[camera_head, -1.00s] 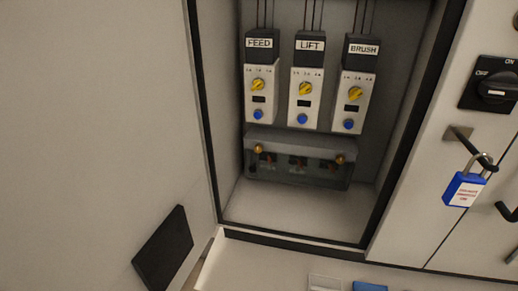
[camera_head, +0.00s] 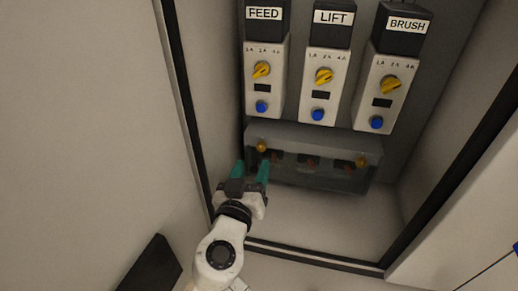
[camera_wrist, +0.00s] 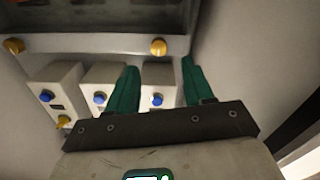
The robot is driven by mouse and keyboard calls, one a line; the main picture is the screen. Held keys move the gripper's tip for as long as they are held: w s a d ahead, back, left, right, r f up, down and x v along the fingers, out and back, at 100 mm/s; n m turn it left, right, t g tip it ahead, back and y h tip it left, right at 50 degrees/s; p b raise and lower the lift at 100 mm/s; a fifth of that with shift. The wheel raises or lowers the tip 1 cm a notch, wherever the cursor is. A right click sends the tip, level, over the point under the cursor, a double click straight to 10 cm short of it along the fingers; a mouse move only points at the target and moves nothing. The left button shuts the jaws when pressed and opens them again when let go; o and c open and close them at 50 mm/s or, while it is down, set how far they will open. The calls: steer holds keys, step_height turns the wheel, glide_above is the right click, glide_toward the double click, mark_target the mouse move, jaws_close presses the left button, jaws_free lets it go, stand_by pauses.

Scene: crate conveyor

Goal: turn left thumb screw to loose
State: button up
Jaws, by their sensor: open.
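The left thumb screw (camera_head: 262,146) is a small brass knob at the upper left of a clear cover (camera_head: 315,180) low in the open cabinet. In the wrist view, which looks upside down, the same screw (camera_wrist: 158,46) shows just beyond the fingertips, in line with the gap between them. My gripper (camera_head: 251,167) has two green fingers spread apart with nothing between them. It is in front of the cover's left end, a little below the screw in the head view. It also fills the lower wrist view (camera_wrist: 159,66). No contact with the screw shows.
The right thumb screw (camera_head: 361,161) is at the cover's other end. Above stand the FEED (camera_head: 263,80), LIFT (camera_head: 324,85) and BRUSH (camera_head: 386,90) modules with yellow knobs and blue buttons. The cabinet's left frame edge (camera_head: 186,110) is close to my arm. The cabinet floor is clear.

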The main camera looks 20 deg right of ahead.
mark_target(260, 148)
steer(key=p+x, duration=0.1)
steer(key=x, duration=0.5)
steer(key=shift+w+d, duration=0.2)
steer(key=shift+d, duration=0.05)
steer(key=shift+c, duration=0.3)
jaws_close()
